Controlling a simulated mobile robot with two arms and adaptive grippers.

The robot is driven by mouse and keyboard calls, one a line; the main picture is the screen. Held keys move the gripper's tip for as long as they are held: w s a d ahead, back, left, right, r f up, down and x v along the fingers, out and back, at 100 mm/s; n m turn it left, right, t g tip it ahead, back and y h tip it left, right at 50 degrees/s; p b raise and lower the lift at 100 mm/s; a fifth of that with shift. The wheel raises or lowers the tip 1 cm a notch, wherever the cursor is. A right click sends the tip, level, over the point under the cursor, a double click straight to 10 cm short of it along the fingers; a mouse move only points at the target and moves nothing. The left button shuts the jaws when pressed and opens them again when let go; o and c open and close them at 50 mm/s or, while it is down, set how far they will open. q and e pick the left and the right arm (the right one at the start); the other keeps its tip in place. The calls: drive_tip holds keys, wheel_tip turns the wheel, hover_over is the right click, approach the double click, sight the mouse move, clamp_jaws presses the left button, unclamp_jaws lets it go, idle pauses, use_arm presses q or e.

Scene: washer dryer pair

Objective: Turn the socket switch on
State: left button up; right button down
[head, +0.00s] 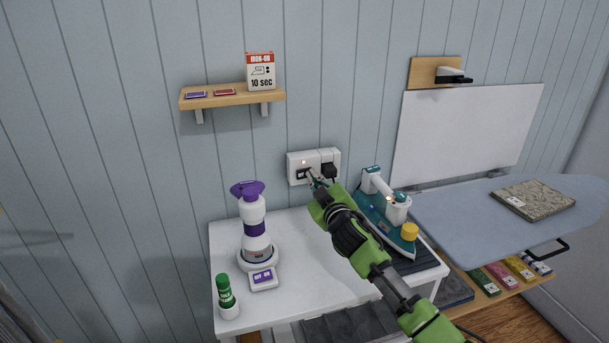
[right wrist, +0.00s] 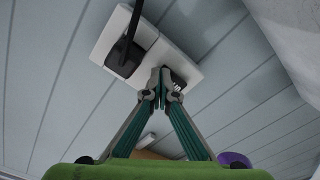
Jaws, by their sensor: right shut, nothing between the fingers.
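The white wall socket (head: 302,166) is on the blue panelled wall above the white table, with a small light spot on its upper left part. A black plug (head: 328,170) sits in its right half. My right gripper (head: 312,176) is shut and empty, its tips at the lower middle of the socket. In the right wrist view the shut fingertips (right wrist: 161,92) overlap the socket plate (right wrist: 112,36) beside a dark slot or switch, which they partly hide. The black plug (right wrist: 125,57) and its cord are left of the tips there. I cannot tell the switch's position. My left gripper is not in view.
On the table, a purple and white steamer (head: 254,228) and a green-capped bottle (head: 226,293) stand left of my right arm. A teal iron (head: 386,212) stands right of it. An ironing board (head: 459,222) is further right. A shelf (head: 234,96) hangs above left.

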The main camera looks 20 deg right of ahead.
drive_tip(key=s+p, duration=0.2)
drive_tip(key=s, duration=0.3)
drive_tip(key=shift+d, duration=0.1)
idle(0.4)
drive_tip(key=shift+s, duration=0.1)
